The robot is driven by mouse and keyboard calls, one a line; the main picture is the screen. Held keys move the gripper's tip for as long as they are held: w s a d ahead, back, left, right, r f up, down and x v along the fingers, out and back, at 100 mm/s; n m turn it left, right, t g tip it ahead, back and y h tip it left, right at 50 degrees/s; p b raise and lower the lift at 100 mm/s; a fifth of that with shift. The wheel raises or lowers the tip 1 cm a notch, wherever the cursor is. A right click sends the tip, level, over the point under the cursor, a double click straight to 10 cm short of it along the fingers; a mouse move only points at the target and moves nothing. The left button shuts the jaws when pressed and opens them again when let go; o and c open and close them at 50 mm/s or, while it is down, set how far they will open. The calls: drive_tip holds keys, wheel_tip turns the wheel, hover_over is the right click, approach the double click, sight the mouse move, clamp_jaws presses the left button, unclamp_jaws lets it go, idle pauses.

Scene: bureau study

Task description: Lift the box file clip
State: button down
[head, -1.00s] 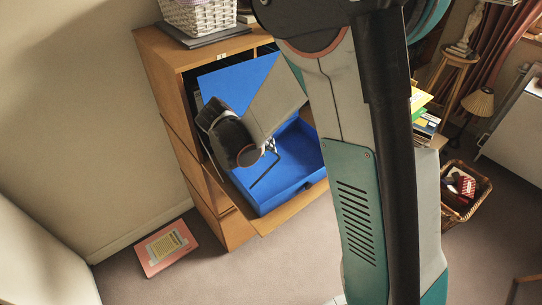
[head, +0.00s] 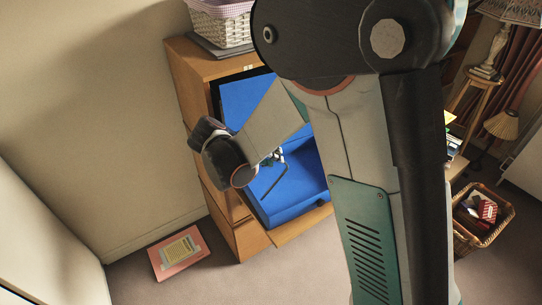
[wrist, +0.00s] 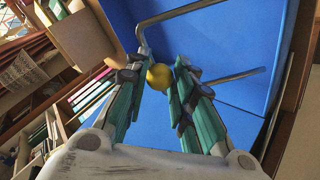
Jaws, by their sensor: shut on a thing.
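The blue box file (head: 305,180) stands open on the wooden cabinet, its lid (head: 243,98) raised at the back. Its clip (head: 274,186) is a bent metal wire over the blue tray. In the wrist view the clip's wire (wrist: 185,12) runs above the fingers, and a rod shows to the right. A yellow knob (wrist: 160,77), seemingly part of the clip, sits between the fingertips. My gripper (wrist: 163,80) is shut on it. In the head view my gripper (head: 277,158) is small above the tray, partly hidden by my wrist.
My arm hides the right side of the cabinet (head: 250,240). A white wicker basket (head: 220,28) stands on top. A pink book (head: 178,252) lies on the floor at left. A wicker basket of items (head: 482,220) stands at right. Floor in front is clear.

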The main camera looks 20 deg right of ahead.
idle(0.8)
drive_tip(key=c, duration=1.3)
unclamp_jaws()
drive_tip(key=shift+c, duration=0.2)
drive_tip(key=v, duration=1.2)
